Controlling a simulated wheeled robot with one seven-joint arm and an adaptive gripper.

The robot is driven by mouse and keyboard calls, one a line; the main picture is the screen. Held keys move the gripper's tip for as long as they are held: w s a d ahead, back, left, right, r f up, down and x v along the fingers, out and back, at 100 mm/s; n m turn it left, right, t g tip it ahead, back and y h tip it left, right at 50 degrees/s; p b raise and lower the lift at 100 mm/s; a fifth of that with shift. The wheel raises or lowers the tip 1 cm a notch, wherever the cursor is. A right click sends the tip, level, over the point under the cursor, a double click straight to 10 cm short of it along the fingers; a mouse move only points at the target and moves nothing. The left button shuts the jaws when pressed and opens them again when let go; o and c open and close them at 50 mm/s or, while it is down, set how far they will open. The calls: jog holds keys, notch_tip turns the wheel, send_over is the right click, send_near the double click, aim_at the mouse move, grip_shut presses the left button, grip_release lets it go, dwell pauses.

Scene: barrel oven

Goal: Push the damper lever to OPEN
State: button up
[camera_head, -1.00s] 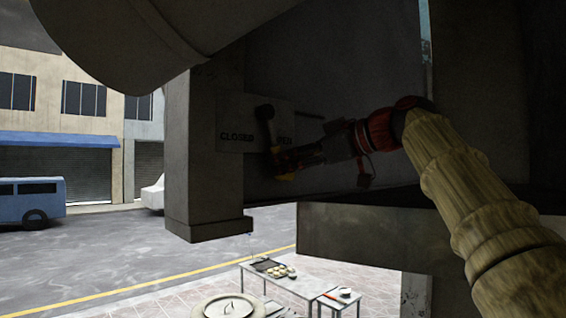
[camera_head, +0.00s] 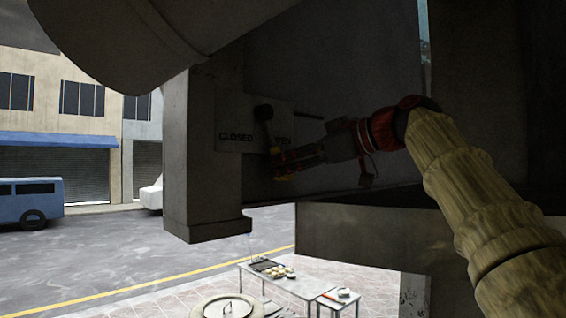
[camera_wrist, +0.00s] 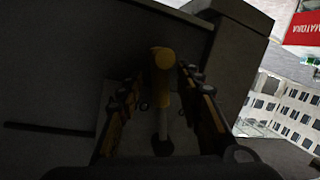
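The plate reads CLOSED at left; at right only the end of OPEN shows. In the wrist view the lever's rod (camera_wrist: 163,105) runs between my two spread fingers (camera_wrist: 163,82), with a yellowish end and a dark round end. I cannot tell whether a finger touches it.
A grey pillar (camera_head: 200,165) stands just left of the plate. A ledge (camera_head: 360,238) juts out below my arm. A table (camera_head: 290,282) with trays and food stands on the paving below. A blue van (camera_head: 30,200) is on the street at left.

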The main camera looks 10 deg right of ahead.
jog(key=v, duration=1.1)
jog(key=shift+s+d, duration=0.1)
jog(key=shift+c, duration=0.6)
